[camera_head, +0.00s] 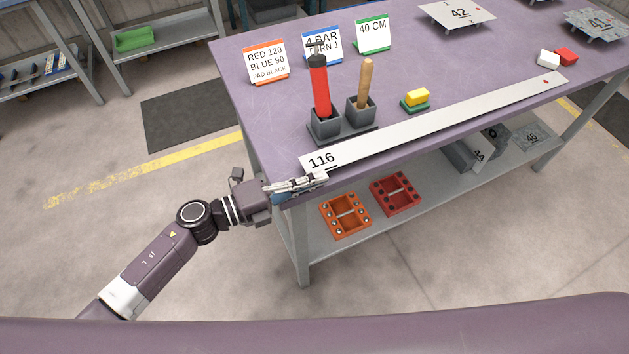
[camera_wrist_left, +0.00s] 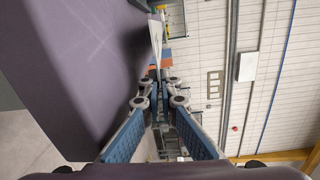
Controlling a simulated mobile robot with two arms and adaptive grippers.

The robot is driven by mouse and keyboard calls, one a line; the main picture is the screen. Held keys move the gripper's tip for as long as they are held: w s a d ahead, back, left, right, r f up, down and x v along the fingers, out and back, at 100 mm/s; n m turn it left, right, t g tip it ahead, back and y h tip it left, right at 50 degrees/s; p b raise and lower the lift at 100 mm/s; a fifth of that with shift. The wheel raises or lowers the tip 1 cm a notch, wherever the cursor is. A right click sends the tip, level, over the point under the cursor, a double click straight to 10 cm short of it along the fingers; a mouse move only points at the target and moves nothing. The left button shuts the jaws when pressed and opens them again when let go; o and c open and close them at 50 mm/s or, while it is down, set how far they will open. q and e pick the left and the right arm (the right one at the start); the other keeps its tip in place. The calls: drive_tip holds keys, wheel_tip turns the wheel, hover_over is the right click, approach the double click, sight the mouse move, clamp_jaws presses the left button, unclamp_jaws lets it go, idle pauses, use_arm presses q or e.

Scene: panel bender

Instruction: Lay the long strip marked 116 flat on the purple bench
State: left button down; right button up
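The long pale strip marked 116 (camera_head: 430,122) stretches along the front part of the purple bench (camera_head: 268,124), from its left end to the far right. Its numbered end is at the left. My left gripper (camera_head: 322,178) is at the front corner of that end, over the bench's front edge. In the left wrist view the fingers (camera_wrist_left: 155,76) are closed together on the strip (camera_wrist_left: 156,36), which runs away from the tips close beside the bench surface. I cannot tell whether the strip touches the bench along its full length. My right gripper is not in view.
A dark holder (camera_head: 345,138) with red- and wooden-handled tools stands just behind the strip. A yellow-green block (camera_head: 415,100) and white and red blocks (camera_head: 556,57) are nearby. Sign cards (camera_head: 322,49) and plate 42 (camera_head: 459,14) stand farther back. Orange and red trays (camera_head: 345,217) lie on the lower shelf.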

sight(318, 188)
use_arm(q)
drive_tip(key=shift+s+a+f, duration=0.1)
drive_tip(key=shift+s+f, duration=0.1)
drive_tip(key=shift+f, duration=0.4)
drive_tip(key=shift+s+f, duration=0.2)
drive_tip(key=shift+f, duration=0.35)
drive_tip(key=c, duration=2.6)
unclamp_jaws()
drive_tip(key=shift+f, duration=0.1)
drive_tip(key=o, duration=0.5)
drive_tip(key=shift+a+f, duration=0.1)
drive_tip(key=shift+s+a+y, duration=0.2)
drive_tip(key=shift+a+y, duration=0.1)
drive_tip(key=shift+a, duration=0.1)
drive_tip(key=v, duration=0.3)
drive_tip(key=r+v, duration=0.1)
drive_tip(key=v, duration=0.3)
drive_tip(key=r+v, duration=0.1)
drive_tip(key=v, duration=0.2)
drive_tip(key=shift+w+a+r, duration=0.2)
drive_tip(key=shift+a, duration=0.2)
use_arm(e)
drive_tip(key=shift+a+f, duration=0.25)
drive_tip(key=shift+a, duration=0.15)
use_arm(q)
drive_tip(key=shift+r+h, duration=0.15)
drive_tip(key=shift+h, duration=0.25)
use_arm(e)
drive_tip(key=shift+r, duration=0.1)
